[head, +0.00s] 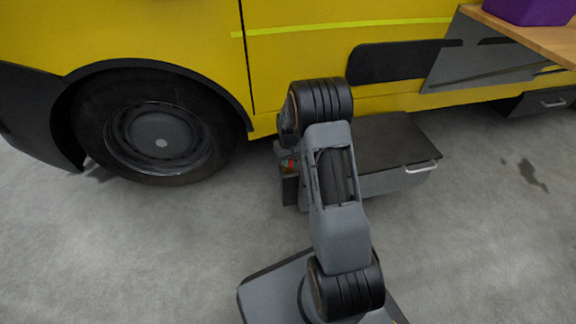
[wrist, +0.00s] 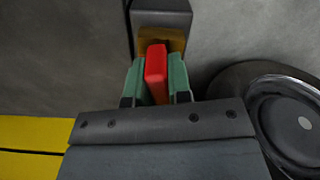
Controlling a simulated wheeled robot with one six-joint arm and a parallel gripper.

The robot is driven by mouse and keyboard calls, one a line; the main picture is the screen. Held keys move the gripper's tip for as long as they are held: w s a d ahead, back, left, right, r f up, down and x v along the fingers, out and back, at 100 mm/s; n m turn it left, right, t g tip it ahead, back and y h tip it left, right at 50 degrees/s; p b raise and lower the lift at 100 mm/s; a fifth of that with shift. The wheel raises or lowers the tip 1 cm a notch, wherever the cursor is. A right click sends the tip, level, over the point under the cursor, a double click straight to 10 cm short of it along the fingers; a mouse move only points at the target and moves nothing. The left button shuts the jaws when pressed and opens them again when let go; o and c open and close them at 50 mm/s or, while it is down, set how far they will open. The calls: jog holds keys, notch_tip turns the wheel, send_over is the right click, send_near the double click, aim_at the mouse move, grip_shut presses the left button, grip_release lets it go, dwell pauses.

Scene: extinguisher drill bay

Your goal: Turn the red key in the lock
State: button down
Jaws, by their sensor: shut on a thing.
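The red key (wrist: 156,73) stands in front of a brass-coloured lock plate (wrist: 176,40) in the wrist view. My gripper (wrist: 156,84) has its two green fingers on either side of the key, shut on it. The key appears upright in that picture. The lock plate sits on a dark grey housing (wrist: 161,18). In the head view a small bit of red, the key (head: 291,166), shows beside my arm at the left end of a low grey box. My arm hides most of the lock and gripper there.
A yellow vehicle (head: 300,60) with a black wheel (head: 158,128) stands behind. The low grey box (head: 385,145) has a dark lid and a light handle. A wooden shelf (head: 535,37) bearing a purple box (head: 535,10) juts out at upper right. The concrete floor in front is clear.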

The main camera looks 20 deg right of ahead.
jog(key=m, duration=0.2)
jog(key=shift+m+p, duration=0.3)
jog(key=m, duration=0.4)
jog(key=shift+m+p, duration=0.3)
jog(key=shift+p, duration=0.05)
jog(key=m, duration=0.3)
jog(key=shift+m, duration=0.3)
